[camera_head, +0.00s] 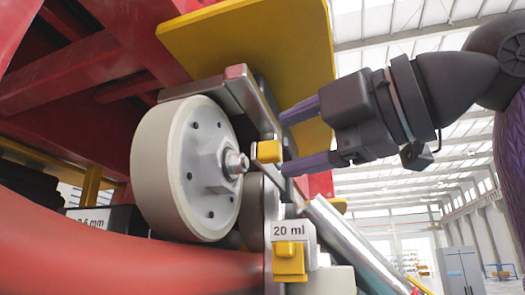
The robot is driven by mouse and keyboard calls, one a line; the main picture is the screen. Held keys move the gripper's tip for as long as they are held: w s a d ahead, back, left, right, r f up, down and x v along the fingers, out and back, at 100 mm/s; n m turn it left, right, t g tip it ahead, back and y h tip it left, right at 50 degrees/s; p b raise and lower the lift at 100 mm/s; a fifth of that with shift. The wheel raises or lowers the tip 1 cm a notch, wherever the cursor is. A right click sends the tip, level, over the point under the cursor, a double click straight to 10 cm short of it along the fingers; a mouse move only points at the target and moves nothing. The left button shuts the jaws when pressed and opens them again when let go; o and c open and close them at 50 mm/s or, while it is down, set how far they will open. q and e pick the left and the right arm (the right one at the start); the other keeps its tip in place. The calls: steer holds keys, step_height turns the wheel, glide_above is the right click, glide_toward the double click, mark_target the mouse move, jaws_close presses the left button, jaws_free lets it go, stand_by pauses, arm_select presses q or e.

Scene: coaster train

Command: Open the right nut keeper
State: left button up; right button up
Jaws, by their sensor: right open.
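A cream wheel (155,165) with a large grey hex nut (212,168) and threaded stud rests at the red rail. A small yellow block (268,151) sits on the grey bracket just right of the wheel; it may be the nut keeper, but I cannot tell for sure. My right gripper (284,142) comes in from the right with its two purple fingers apart, one above and one below the level of the yellow block. The fingertips are close to the bracket; whether they touch it is unclear. Nothing shows held between them. My left gripper is out of view.
A yellow plate (245,50) hangs above the gripper. The red rail (130,265) crosses the lower left. Open hall lies at right.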

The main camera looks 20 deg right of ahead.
mark_target(259, 166)
steer(key=x, duration=0.2)
steer(key=p+x, duration=0.1)
steer(key=x, duration=0.2)
steer(key=shift+w+d, duration=0.1)
steer(key=shift+w, duration=0.6)
steer(key=shift+s+a, duration=0.25)
steer(key=shift+w, duration=0.15)
jaws_close()
steer(key=shift+f, duration=0.1)
